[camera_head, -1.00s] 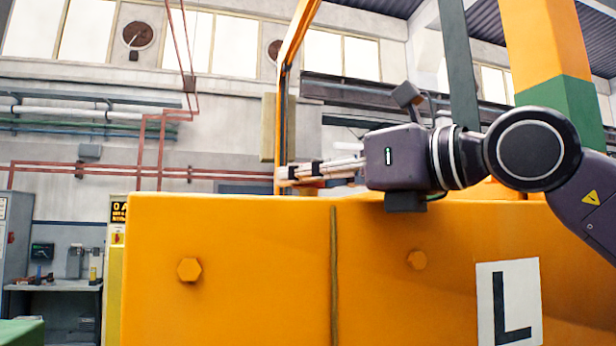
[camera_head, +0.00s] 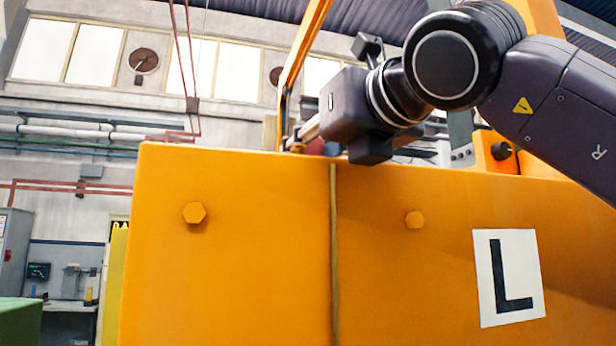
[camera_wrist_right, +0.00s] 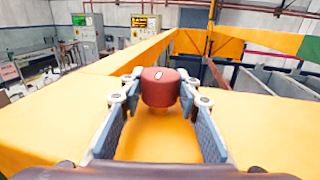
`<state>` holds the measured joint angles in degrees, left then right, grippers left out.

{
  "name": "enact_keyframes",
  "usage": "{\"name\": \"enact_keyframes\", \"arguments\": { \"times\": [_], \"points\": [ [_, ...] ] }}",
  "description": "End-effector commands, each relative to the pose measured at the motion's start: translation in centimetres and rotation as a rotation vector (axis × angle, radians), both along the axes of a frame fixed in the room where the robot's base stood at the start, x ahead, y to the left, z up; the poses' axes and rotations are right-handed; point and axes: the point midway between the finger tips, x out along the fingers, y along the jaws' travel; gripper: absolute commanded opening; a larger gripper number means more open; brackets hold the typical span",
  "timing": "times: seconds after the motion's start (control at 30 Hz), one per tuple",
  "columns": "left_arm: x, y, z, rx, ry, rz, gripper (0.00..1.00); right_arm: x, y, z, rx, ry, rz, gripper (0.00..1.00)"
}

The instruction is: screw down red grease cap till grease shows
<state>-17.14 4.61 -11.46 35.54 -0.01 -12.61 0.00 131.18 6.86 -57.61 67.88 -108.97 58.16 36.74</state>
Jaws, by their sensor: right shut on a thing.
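The red grease cap (camera_wrist_right: 160,91) is a rounded red knob on top of the yellow beam, in the middle of the right wrist view. A small white mark shows on its upper face; I cannot tell whether it is grease. My right gripper (camera_wrist_right: 160,86) has its fingertips on both sides of the cap and is shut on it. In the head view my right gripper (camera_head: 298,139) reaches over the beam's top edge from the right, and its fingertips are partly hidden. My left gripper is not in view.
The large yellow beam (camera_head: 265,250) fills the front of the head view, with hex bolts and a white L plate (camera_head: 508,277). A yellow post (camera_head: 305,55) rises behind my right gripper.

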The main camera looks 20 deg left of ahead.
Motion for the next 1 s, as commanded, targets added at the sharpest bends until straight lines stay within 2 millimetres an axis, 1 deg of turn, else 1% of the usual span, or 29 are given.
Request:
{"name": "enact_keyframes", "arguments": {
  "times": [0.03, 0.23, 0.43, 0.83, 0.87, 1.0],
  "points": [
    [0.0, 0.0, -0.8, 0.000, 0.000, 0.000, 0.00, -0.2, 0.1, -0.2, -0.001, -0.005, -0.027, 0.06],
    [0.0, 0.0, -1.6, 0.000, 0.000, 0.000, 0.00, -0.1, 0.0, 0.0, 0.001, -0.002, -0.112, 0.06],
    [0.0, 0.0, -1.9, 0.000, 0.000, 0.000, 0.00, 0.0, 0.0, 0.1, 0.001, -0.001, -0.150, 0.06],
    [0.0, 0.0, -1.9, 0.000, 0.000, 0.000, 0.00, 0.0, -0.1, 0.2, 0.001, -0.001, -0.155, 0.06],
    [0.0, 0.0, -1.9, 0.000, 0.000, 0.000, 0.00, 0.0, -0.1, 0.2, 0.001, -0.001, -0.155, 0.33],
    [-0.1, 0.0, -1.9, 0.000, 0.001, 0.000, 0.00, 0.0, 0.0, 0.1, 0.001, -0.001, -0.154, 0.49]
  ]
}}
